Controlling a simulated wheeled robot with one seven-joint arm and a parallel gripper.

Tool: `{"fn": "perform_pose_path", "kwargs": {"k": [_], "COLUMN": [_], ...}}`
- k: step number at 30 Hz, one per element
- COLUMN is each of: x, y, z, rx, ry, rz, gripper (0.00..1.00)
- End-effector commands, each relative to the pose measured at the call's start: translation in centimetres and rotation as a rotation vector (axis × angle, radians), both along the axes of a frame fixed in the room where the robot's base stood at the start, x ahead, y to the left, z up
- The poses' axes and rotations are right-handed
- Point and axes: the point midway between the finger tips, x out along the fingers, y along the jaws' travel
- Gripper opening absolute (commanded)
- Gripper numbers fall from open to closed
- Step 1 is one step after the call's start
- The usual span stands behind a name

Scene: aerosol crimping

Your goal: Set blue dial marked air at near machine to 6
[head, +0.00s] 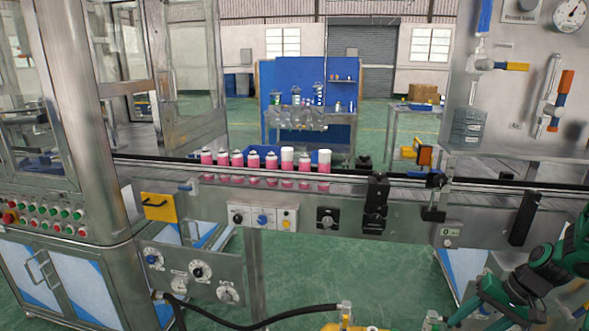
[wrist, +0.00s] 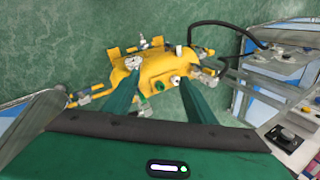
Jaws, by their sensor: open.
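A blue dial (head: 153,259) sits at the upper left of a small steel panel (head: 215,266) under the near machine's left end, beside a black knob and white round dials. Its marking and setting are too small to read. Another blue knob (head: 263,219) is on a white switch box under the conveyor. My gripper (head: 478,312) is at the lower right in the head view, far right of the panel and clear of it. In the wrist view my gripper (wrist: 160,75) has its green fingers apart, with nothing held between them. The blue dial cannot be made out in the wrist view.
A yellow unit (wrist: 150,70) with fittings lies on the floor below my gripper. A black hose (head: 250,322) runs from it toward the panel. A conveyor (head: 400,190) with several pink cans (head: 270,166) runs above. Green floor (head: 330,270) is open between.

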Motion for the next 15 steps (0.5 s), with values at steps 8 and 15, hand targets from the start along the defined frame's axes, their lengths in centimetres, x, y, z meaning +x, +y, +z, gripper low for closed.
{"fn": "perform_pose_path", "kwargs": {"k": [8, 15], "x": [-4.2, -8.5], "y": [1.4, 2.8], "z": [6.4, 11.4], "rx": [-0.166, -0.275], "ry": [0.091, 0.144], "rz": [0.066, 0.079], "gripper": [0.51, 0.51]}}
